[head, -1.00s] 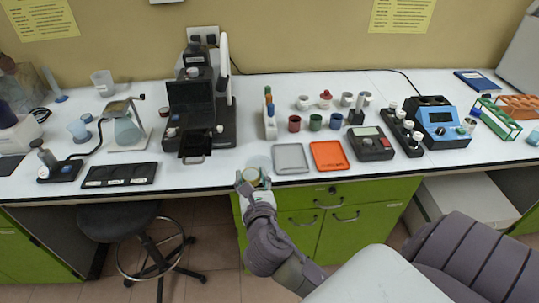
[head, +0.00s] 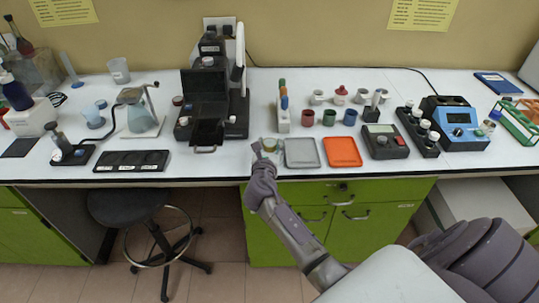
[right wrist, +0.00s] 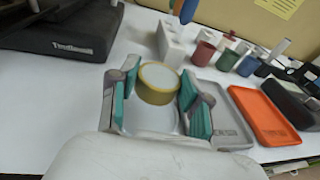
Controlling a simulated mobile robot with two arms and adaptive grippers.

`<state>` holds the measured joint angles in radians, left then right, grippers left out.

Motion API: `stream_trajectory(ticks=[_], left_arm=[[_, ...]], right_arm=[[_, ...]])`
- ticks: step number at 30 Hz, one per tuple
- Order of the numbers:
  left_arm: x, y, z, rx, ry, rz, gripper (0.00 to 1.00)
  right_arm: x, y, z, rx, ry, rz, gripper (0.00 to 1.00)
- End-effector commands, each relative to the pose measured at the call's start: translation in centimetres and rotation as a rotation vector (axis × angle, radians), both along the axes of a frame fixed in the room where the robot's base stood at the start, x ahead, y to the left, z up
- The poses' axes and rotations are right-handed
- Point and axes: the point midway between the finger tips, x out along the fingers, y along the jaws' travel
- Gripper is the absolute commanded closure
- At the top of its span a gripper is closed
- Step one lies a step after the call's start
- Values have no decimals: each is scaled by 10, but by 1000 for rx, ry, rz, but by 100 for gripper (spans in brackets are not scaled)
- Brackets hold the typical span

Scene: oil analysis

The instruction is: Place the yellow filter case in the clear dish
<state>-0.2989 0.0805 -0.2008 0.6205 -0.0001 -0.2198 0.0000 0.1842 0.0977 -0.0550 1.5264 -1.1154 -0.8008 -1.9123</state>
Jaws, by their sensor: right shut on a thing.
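The yellow filter case (right wrist: 157,82) is a short yellow ring with a pale top, between the teal-padded fingers of my right gripper (right wrist: 158,100) in the right wrist view. My right gripper (head: 264,149) is shut on it near the front edge of the bench, left of the grey tray. In the head view the case (head: 269,144) shows only as a small yellowish patch at the fingertips. The clear dish is hard to make out; a faint pale rounded area (right wrist: 150,121) shows below the case in the right wrist view. I cannot tell whether they touch. My left gripper is out of view.
A grey tray (head: 301,153) and an orange tray (head: 342,152) lie just right of my right gripper. A white tube rack (head: 283,117) stands behind it. A black microscope-like device (head: 208,100) is to the left. Bench surface between is clear.

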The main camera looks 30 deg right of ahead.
Motion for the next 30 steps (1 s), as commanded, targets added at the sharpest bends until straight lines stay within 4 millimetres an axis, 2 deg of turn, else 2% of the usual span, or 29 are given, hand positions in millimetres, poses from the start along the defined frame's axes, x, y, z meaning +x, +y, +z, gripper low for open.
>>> stream_trajectory(ticks=[3,7,20,21,24,30], left_arm=[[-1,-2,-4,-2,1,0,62],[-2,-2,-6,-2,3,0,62],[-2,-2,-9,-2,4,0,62],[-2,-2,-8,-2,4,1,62],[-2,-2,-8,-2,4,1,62],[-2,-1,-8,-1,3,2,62]], right_arm=[[-1,0,-20,-1,6,0,76],[0,0,-36,0,4,-1,76],[-1,0,-42,-1,2,-1,76],[-1,0,-41,-1,2,-1,46],[-1,0,-41,-1,2,-1,29],[-1,0,-41,0,1,-1,27]])
